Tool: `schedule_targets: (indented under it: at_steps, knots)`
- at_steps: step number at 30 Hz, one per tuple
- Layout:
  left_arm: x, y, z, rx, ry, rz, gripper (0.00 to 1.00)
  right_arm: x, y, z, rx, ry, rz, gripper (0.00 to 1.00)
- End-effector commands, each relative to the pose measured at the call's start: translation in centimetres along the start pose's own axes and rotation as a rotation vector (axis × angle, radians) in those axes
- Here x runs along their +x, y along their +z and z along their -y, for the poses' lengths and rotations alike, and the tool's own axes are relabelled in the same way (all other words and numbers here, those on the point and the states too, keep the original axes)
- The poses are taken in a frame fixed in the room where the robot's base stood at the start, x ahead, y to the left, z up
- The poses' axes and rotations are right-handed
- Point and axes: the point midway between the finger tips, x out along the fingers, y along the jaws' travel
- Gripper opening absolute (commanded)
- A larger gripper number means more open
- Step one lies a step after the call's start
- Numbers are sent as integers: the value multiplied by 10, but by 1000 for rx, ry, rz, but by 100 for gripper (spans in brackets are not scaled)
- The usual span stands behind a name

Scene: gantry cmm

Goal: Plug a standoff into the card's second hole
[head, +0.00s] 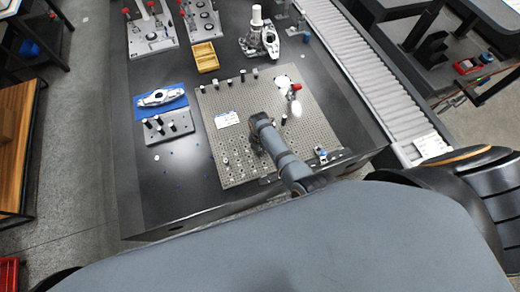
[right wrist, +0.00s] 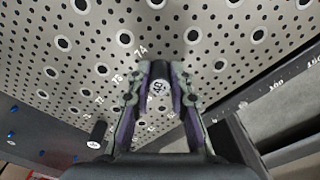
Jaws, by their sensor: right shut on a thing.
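My right gripper (right wrist: 160,76) is shut on a standoff (right wrist: 158,89), whose pale marked end shows between the fingers in the right wrist view. It is over the perforated plate (right wrist: 60,20); I cannot tell whether the standoff's lower end touches it. In the head view my right wrist hides most of the gripper and the standoff. The white card (head: 227,119) lies on the plate (head: 285,143), left of my right wrist; its print is too small to read. Several standoffs (head: 229,83) stand in a row toward the plate's far edge. My left gripper is not in view.
A grey block (head: 180,133) with several dark pins and a blue tray (head: 175,104) with a silver part lie left of the plate. A yellow box (head: 205,57) stands behind it. A probe-like tool (head: 296,89) stands at the right. A roller conveyor (head: 355,65) runs alongside.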

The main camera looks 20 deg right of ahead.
Motion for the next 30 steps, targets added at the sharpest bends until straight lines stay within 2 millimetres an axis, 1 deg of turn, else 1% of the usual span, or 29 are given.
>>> schedule_targets:
  at_steps: [4, 5, 9, 10, 25, 28, 30]
  knots:
    - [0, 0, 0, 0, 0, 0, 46, 0, 0, 0, 0, 0, 0, 0]
    - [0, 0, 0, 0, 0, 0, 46, 0, 0, 0, 0, 0, 0, 24]
    - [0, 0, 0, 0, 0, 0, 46, 0, 0, 0, 0, 0, 0, 43]
    - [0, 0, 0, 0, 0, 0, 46, 0, 0, 0, 0, 0, 0, 46]
    - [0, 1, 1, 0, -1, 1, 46, 0, 0, 0, 0, -1, 0, 46]
    - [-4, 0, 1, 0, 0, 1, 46, -6, 0, 0, 0, -1, 0, 46]
    - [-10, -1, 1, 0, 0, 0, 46, -13, 0, 0, 0, -1, -1, 46]
